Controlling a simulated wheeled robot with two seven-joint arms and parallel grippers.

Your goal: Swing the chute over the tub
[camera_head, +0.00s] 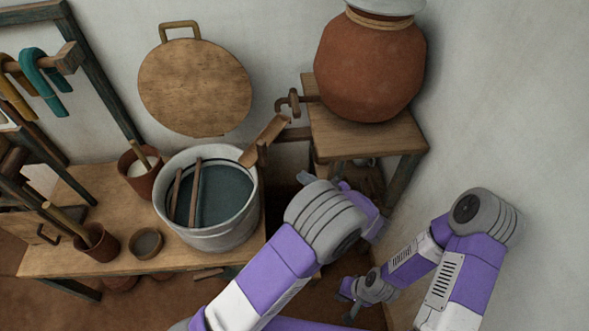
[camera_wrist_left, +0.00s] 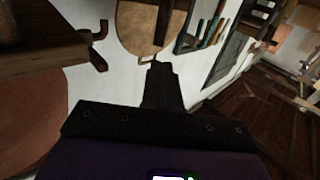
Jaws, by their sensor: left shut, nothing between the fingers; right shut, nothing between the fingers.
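The chute (camera_head: 266,138) is a short wooden trough beside the right rim of the tub (camera_head: 225,236). It slants, and its lower left end is at or just above the rim; I cannot tell whether they touch. The tub is pale grey and holds dark liquid, with two sticks across it. My left gripper (camera_head: 304,179) is shut and empty, right of the tub and below the chute, apart from both. In the left wrist view its dark closed fingers (camera_wrist_left: 160,75) point at the wall. My right gripper (camera_head: 350,307) is shut and empty, low at the right.
A clay jar (camera_head: 370,65) stands on a wooden stand (camera_head: 365,137), with a tap (camera_head: 291,102) projecting left. A round wooden lid (camera_head: 195,88) hangs on the wall. A bench (camera_head: 85,262) carries the tub, pots and a bowl (camera_head: 146,243). Hanks hang from a rack at the left.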

